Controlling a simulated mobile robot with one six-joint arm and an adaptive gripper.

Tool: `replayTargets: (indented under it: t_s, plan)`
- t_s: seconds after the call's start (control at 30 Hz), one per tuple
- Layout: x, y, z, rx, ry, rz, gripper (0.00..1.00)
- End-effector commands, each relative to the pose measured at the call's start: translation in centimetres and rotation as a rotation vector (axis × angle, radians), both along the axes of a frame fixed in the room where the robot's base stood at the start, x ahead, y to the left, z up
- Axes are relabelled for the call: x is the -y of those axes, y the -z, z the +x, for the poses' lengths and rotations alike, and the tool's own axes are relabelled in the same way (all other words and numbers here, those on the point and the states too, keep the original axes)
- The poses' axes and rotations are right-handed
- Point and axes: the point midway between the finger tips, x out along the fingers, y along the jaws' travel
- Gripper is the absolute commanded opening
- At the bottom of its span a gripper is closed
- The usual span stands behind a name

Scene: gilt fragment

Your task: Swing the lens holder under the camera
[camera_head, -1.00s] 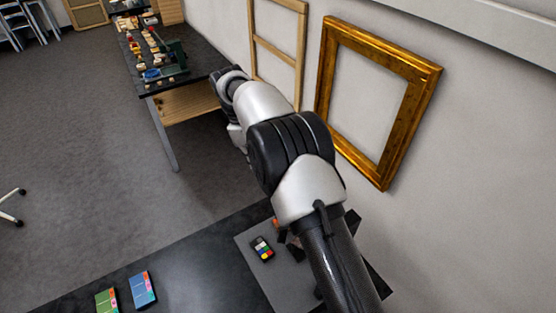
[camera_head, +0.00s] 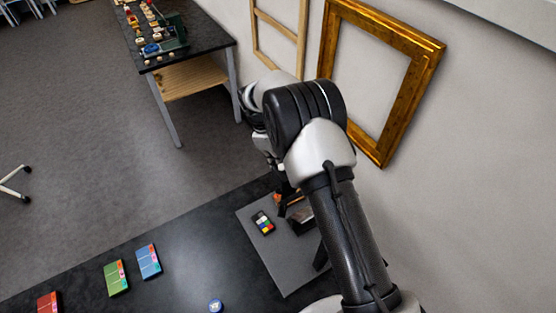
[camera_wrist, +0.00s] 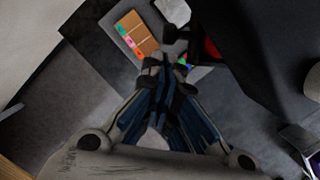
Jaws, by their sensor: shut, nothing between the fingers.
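My gripper (camera_wrist: 164,62) is shut and empty in the wrist view, its fingertips close to a small black part (camera_wrist: 175,34) and a tan panel with coloured tabs (camera_wrist: 138,36). In the head view my arm hides most of the gripper, which is above the grey mat (camera_head: 283,275). A dark block (camera_head: 300,218) on the mat is partly covered by my arm. I cannot tell which part is the lens holder or which is the camera. A pale rounded part (camera_wrist: 173,10) shows beyond the fingertips.
A colour chart (camera_head: 263,223) lies on the mat. Blue (camera_head: 148,261), green (camera_head: 116,278) and red (camera_head: 48,303) boxes and a small round blue item (camera_head: 215,306) lie on the black table. A gilt frame (camera_head: 435,48) is against the wall. A large dark shape (camera_wrist: 255,50) flanks the gripper.

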Motion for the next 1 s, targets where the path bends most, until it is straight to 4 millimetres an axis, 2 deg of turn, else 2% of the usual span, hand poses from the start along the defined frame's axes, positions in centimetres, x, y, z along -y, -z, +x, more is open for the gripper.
replayTargets:
  t_s: [0.43,0.63,1.0]
  plan:
    - [0.6,0.1,-0.1,0.001,0.004,0.001,0.0]
    - [2.5,0.3,0.0,0.001,0.116,0.0,0.0]
    - [2.4,0.0,-0.1,0.001,0.121,0.001,0.0]
